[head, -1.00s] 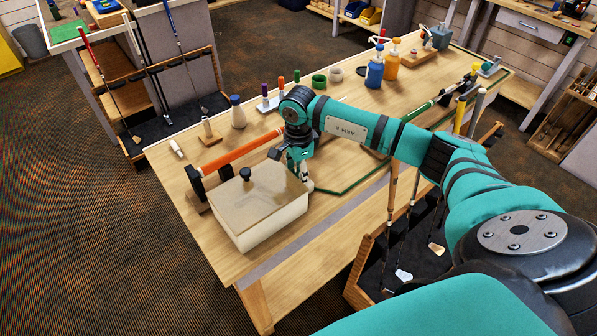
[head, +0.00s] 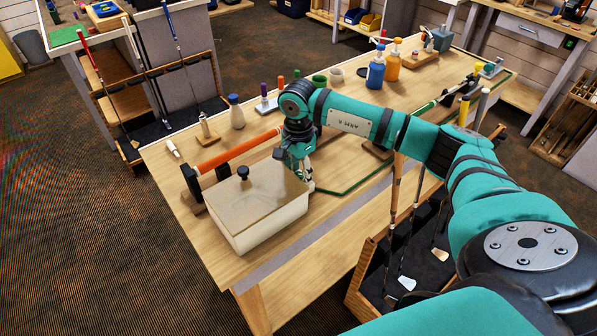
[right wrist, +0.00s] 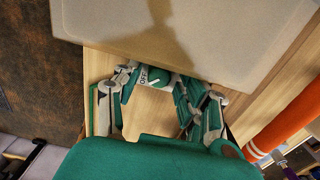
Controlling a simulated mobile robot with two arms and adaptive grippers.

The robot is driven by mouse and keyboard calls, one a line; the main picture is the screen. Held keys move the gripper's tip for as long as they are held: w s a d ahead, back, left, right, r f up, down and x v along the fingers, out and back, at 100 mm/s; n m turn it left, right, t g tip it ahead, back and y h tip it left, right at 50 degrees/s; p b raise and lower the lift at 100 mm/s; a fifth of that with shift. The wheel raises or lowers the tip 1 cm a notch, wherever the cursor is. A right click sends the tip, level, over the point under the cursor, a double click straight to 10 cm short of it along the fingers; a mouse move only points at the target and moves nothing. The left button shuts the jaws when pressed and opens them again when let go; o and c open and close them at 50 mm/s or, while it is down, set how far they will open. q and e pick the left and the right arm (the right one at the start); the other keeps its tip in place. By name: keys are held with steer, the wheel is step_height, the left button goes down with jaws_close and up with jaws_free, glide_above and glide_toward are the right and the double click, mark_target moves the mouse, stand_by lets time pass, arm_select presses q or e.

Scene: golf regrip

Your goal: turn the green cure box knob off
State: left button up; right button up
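The cure box (head: 262,232) is a cream box with a tan translucent lid and a black lid knob, at the near left end of the bench. In the head view the right gripper (head: 302,176) is at the box's right side and hides the knob. My left gripper is not in view.
An orange-red shaft (head: 238,151) lies in a black holder behind the box. Bottles, pens and a green cup (head: 320,80) stand farther back on the wooden bench (head: 195,205). Golf clubs stand in a rack (head: 362,272) below the bench's right side.

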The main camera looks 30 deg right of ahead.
mark_target(299, 174)
steer(key=shift+o, duration=0.2)
step_height(299, 174, up, 12)
stand_by(0.5)
steer(key=shift+f, duration=0.1)
stand_by(0.4)
